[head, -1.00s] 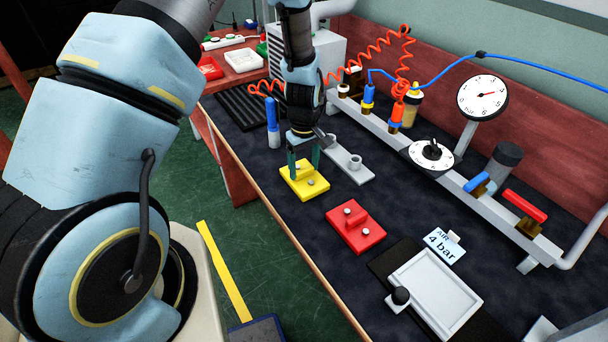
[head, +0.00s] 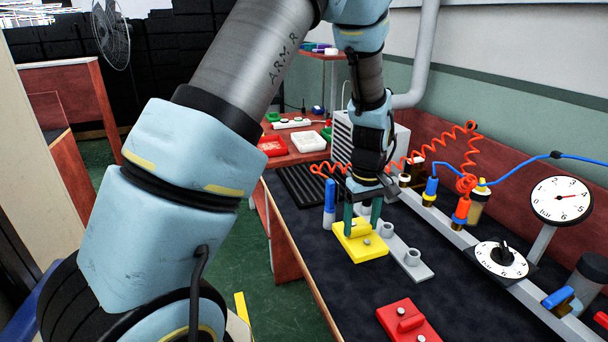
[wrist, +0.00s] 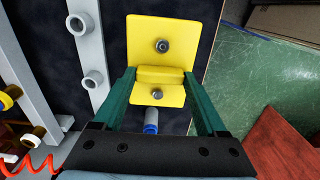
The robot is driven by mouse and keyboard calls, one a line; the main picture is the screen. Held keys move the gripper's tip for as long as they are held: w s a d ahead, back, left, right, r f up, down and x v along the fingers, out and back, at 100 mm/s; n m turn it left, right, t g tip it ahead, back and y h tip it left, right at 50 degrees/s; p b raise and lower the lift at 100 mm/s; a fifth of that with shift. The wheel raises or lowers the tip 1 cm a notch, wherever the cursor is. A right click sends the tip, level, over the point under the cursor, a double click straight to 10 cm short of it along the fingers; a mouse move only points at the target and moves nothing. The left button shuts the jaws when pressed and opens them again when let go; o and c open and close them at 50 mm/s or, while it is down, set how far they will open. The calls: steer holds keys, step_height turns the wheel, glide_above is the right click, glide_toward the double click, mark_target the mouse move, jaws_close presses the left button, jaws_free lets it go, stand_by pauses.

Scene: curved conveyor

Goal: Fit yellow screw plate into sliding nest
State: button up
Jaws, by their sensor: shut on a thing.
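The yellow screw plate (head: 360,248) is a flat square with a raised block across its middle and a screw on either side. My gripper (head: 362,215) is shut on that block, its green fingers pointing down. The wrist view shows the plate (wrist: 156,30) level between the fingers (wrist: 158,76). The plate appears to be a little above the dark bench top; the exact gap is hard to tell. The sliding nest is out of view now; the earlier head view shows a pale grey tray with a black knob at the bench's near end.
A grey plate with two bosses (head: 413,258) lies just right of the yellow plate. A blue-capped bottle (head: 330,205) stands to its left. A red screw plate (head: 407,322) lies nearer. The grey rail (head: 455,225) with valves and coiled red hose runs along the right.

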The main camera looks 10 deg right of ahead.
steer(key=w+a+f, duration=0.2)
steer(key=a+f, duration=0.1)
steer(key=a, duration=0.8)
steer(key=w+a+f+m, duration=0.1)
steer(key=a+f, duration=0.3)
steer(key=a, duration=0.7)
steer(key=w+a+f+m, duration=0.1)
steer(key=w+a+f, duration=0.2)
steer(key=a, duration=0.8)
steer(key=shift+w+a+f, duration=0.15)
steer(key=shift+w+f, duration=0.05)
steer(key=shift+f, duration=0.4)
